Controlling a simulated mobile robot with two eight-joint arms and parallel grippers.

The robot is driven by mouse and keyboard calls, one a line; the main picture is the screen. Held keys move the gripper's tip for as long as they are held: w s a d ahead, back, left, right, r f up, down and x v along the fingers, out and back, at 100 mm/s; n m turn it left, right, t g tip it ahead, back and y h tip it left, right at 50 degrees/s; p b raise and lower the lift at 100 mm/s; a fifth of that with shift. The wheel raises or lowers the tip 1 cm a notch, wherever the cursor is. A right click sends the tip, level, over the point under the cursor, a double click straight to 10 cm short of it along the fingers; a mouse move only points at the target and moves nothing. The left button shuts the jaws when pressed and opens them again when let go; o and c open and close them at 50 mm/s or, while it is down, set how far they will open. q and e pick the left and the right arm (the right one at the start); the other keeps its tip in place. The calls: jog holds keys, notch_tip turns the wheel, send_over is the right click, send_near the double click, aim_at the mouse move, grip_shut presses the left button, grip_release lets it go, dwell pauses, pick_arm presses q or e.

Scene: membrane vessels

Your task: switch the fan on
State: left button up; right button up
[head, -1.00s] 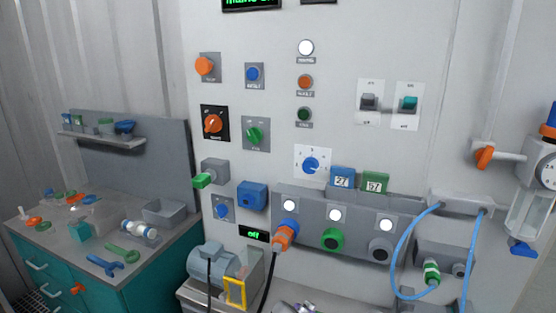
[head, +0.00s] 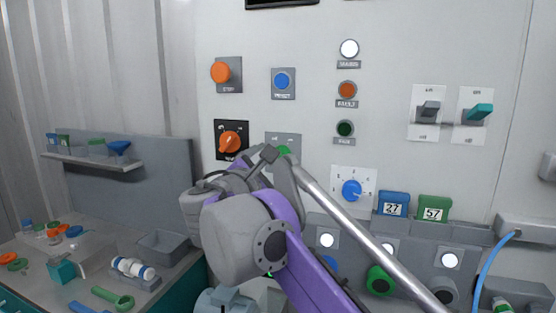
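A green rotary knob (head: 284,151) on a grey plate (head: 283,138) is mostly hidden behind my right arm. The lettering on its plate is too small to read, so I cannot confirm which control is the fan's. My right arm, grey and purple, reaches up from the lower right. Its gripper (head: 266,154) is in front of or beside the green knob; I cannot tell if they touch. The finger gap is not clear. A dark green lamp (head: 344,128) sits under an orange lamp (head: 346,90) and a lit white lamp (head: 348,48). My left gripper is out of view.
An orange rotary switch (head: 230,142) is left of the gripper, with a blue button (head: 282,81) above. A blue dial (head: 352,190) is to the right, near a grey toggle (head: 428,108) and a teal toggle (head: 480,111). A cluttered bench stands at left.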

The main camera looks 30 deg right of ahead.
jog(key=x, duration=0.5)
jog(key=shift+a, duration=0.1)
jog(key=c, duration=1.3)
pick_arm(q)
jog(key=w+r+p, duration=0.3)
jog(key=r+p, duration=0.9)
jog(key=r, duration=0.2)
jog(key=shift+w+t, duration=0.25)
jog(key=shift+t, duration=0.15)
pick_arm(e)
jog(key=shift+m, duration=6.1)
jog(key=shift+c, duration=0.2)
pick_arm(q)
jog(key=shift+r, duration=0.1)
